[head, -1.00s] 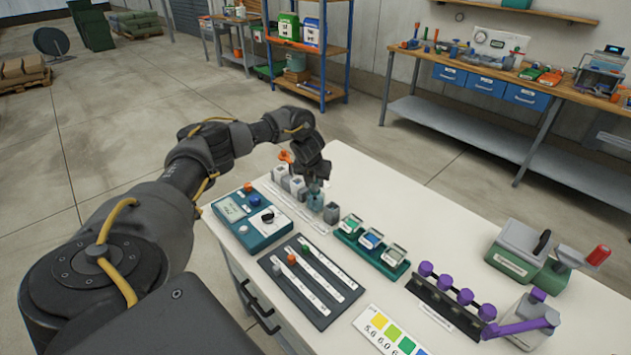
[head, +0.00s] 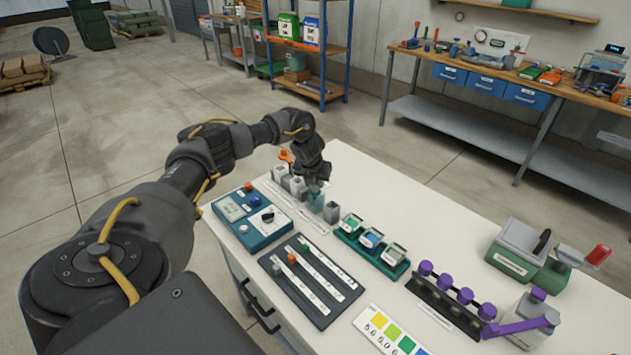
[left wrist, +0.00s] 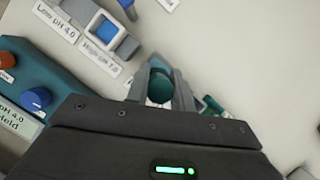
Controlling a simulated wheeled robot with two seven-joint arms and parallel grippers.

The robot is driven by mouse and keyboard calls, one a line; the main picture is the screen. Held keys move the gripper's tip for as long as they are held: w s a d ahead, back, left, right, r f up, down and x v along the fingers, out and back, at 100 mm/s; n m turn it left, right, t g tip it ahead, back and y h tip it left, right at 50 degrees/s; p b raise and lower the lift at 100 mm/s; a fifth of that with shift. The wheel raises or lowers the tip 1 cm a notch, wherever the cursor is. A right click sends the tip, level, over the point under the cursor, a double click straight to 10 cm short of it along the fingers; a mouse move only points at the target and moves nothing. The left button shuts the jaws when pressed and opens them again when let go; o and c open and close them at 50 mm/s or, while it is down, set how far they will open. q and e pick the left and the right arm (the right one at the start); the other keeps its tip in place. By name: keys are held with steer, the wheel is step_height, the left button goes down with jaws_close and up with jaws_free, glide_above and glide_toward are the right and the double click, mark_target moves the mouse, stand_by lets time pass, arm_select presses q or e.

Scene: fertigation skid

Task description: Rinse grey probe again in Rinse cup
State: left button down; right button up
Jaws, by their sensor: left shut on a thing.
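My left gripper (head: 317,184) points down over the pale blue, see-through Rinse cup (head: 316,203) at the far left part of the white bench. In the left wrist view its two grey fingers (left wrist: 161,92) are shut on a round, dark teal-green top (left wrist: 160,87), which I take as the grey probe's head. The probe's lower part is hidden by the gripper and cup, so I cannot tell how deep its tip is. My right gripper is not in view.
Grey-white cups (head: 298,186) and an orange probe (head: 285,156) stand close left of the gripper. A grey block (head: 332,212) is close on the right. A teal meter (head: 252,219), a slider board (head: 335,295) and a green tray (head: 345,238) lie nearer.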

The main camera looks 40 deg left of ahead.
arm_select(q)
step_height(320, 180, up, 9)
steer(key=p, duration=0.7)
steer(key=shift+f, duration=0.1)
steer(key=shift+s+f, duration=0.1)
stand_by(1.0)
